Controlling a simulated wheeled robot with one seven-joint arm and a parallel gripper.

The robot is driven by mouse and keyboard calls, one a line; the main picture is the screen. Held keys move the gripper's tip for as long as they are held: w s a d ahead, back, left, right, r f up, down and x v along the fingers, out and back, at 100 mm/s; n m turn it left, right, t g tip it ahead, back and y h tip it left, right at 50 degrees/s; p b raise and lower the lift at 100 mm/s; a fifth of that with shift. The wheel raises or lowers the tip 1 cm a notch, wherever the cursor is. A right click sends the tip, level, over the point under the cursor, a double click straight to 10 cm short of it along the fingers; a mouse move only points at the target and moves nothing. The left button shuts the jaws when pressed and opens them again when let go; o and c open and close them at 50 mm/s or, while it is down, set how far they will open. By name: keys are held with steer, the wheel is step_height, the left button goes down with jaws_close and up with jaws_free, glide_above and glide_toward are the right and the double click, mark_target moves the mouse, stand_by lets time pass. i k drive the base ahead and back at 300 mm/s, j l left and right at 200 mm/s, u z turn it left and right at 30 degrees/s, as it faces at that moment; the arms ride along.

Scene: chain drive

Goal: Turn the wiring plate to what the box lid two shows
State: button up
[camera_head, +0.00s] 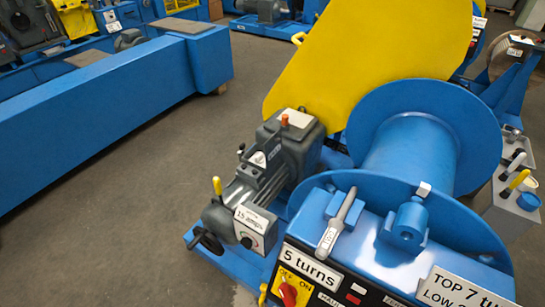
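A grey motor (272,168) stands on a blue base in the middle of the view. On its top is a box with a pale plate (299,118) and an orange-tipped peg (284,121) beside it. A smaller white plate (258,159) sits lower on the motor's left side. I cannot tell which of these is the wiring plate or the box lid two, and any marks on them are too small to read. My gripper is not in view.
A box labelled "15 amps" (256,218) and a yellow-tipped lever (217,185) are at the motor's near end. A blue drum (412,150), yellow guard (370,50) and panel labelled "5 turns" (311,269) stand right. Open floor (110,235) lies left.

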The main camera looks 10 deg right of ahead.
mark_target(259, 159)
steer(key=i+j+z, duration=0.15)
steer(key=z, duration=0.3)
steer(key=j+z, duration=0.45)
steer(key=i+j+z, duration=0.25)
steer(key=j, duration=0.85)
steer(key=j+z, duration=0.25)
steer(key=j, duration=0.85)
steer(key=j+z, duration=0.1)
steer(key=j, duration=2.6)
steer(key=i+j, duration=0.25)
steer(key=i, duration=0.1)
